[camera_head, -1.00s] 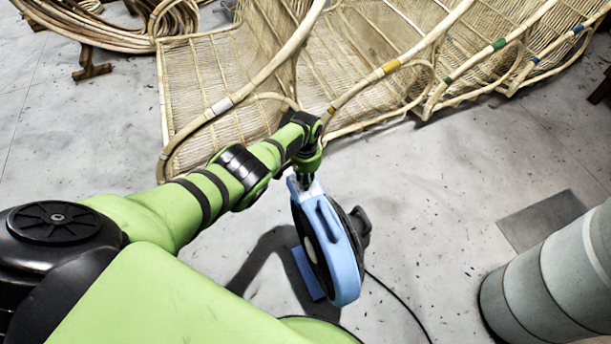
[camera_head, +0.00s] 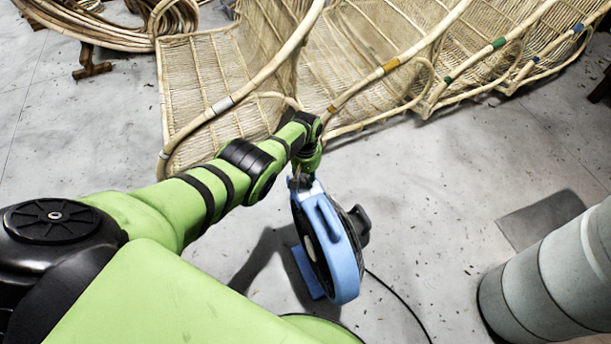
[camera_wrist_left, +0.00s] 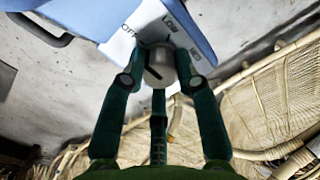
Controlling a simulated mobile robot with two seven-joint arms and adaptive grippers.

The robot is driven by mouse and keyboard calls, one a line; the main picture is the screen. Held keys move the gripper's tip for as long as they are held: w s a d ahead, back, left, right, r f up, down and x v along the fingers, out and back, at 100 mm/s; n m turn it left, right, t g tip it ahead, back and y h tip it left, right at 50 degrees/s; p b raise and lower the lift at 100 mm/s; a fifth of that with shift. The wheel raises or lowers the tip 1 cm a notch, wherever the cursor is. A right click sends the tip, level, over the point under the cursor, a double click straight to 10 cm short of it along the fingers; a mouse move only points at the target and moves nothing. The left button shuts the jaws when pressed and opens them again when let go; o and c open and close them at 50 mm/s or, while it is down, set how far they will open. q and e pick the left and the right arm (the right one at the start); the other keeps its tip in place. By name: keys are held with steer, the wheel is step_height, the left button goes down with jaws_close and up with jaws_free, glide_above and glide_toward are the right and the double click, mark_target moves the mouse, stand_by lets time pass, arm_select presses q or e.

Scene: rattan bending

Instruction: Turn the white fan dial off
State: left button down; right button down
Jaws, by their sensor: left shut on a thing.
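The blue round fan (camera_head: 341,260) stands on the floor in the head view, its blue base partly behind it. Its white dial (camera_wrist_left: 158,72) shows in the left wrist view below a white panel (camera_wrist_left: 150,25) lettered OFF, LOW and MED. A dark line marks the dial's face; I cannot tell which setting it selects. My left gripper (camera_wrist_left: 160,62) is shut on the dial, with green fingers on both sides of it. In the head view my left gripper (camera_head: 302,180) is at the fan's top, and the dial is hidden there.
Rattan chair frames (camera_head: 215,85) stand behind the fan. A grey ribbed cylinder (camera_head: 560,275) stands at right, near a dark floor patch (camera_head: 540,220). A black cord (camera_head: 400,300) runs from the fan. Bare floor lies between fan and cylinder.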

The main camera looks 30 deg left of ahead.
mark_target(305, 178)
arm_select(q)
steer(key=shift+s+f, duration=0.1)
stand_by(0.3)
steer(key=c, duration=0.9)
jaws_free()
steer(key=shift+w+r, duration=0.2)
steer(key=shift+r, duration=0.55)
step_height(305, 178, up, 11)
steer(key=shift+s+f, duration=0.15)
steer(key=shift+f, duration=0.05)
